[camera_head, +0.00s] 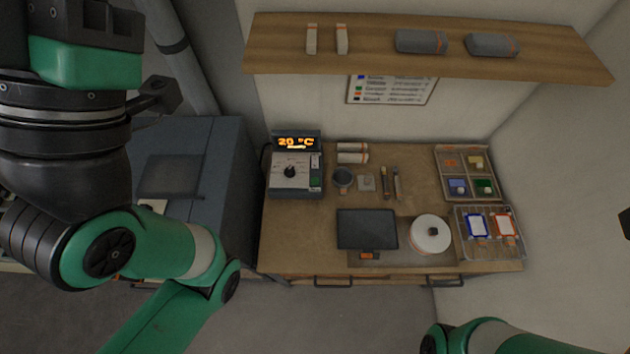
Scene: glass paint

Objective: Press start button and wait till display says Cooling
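The controller box (296,176) stands at the back left of the wooden workbench, with a dark round knob on its pale front panel. Its display (296,142) is lit orange and reads 20 °C, with a smaller line below that I cannot read. A small green patch, perhaps the start button (316,183), is at the panel's right side. My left arm fills the left of the view, and its gripper is not visible. Only a green part of my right arm shows at the bottom right edge, and its gripper is not visible. Nothing of mine touches the controller.
A blue-grey cabinet (225,185) stands left of the workbench (290,245). The bench holds a dark tablet-like slab (366,229), a white round lidded thing (431,234), a compartment tray (467,151) and a wire rack (519,252). A wooden shelf (380,55) hangs above.

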